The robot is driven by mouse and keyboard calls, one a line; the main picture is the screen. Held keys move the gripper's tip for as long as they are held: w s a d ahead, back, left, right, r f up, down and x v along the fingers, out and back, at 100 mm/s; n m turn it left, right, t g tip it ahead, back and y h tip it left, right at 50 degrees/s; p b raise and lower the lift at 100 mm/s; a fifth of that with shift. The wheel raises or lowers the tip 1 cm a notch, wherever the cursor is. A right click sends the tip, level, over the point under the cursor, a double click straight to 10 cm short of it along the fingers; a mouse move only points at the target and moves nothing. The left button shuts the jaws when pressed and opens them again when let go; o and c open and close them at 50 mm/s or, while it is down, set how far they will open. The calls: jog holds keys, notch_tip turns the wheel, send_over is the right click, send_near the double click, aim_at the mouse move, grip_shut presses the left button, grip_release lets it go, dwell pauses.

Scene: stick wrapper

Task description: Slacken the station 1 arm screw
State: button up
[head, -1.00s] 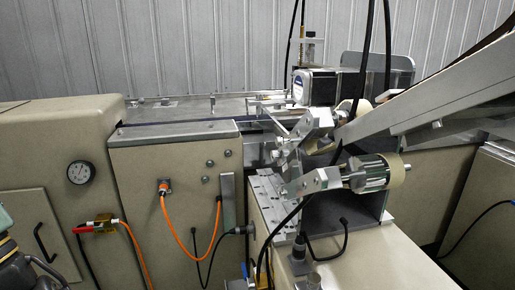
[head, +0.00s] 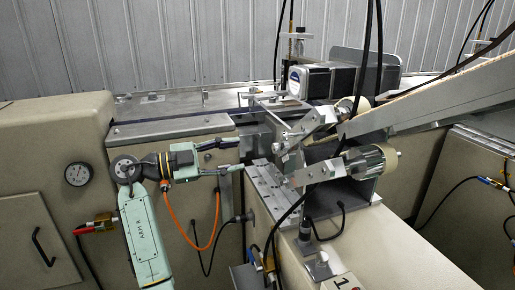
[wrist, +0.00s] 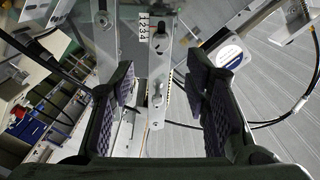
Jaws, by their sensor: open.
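My gripper (head: 230,157) is open and empty in the head view, pointing right toward the machine's metal arms, a little left of them. The lower metal arm (head: 316,173) carries a pale roller, and an upper arm (head: 312,124) sits behind it. In the wrist view, the open fingers of my gripper (wrist: 170,105) frame a flat metal bar (wrist: 158,75) with a printed scale at its top; it appears beyond the fingertips, with no contact visible. Small dark round details show on the bar. I cannot tell which one is the station 1 arm screw.
A plate marked 1 (head: 346,283) lies on the beige cabinet top at front right. An orange cable (head: 185,232) loops below my gripper. A sloping chute (head: 460,95) comes in from the right.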

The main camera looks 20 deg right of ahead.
aim_at(273, 148)
jog(key=d+p, duration=0.2)
jog(key=d, duration=0.7)
jog(key=shift+w+d+p, duration=0.15)
jog(key=shift+d+p, duration=0.2)
jog(key=shift+d, duration=0.05)
jog(key=shift+c, duration=0.6)
grip_shut()
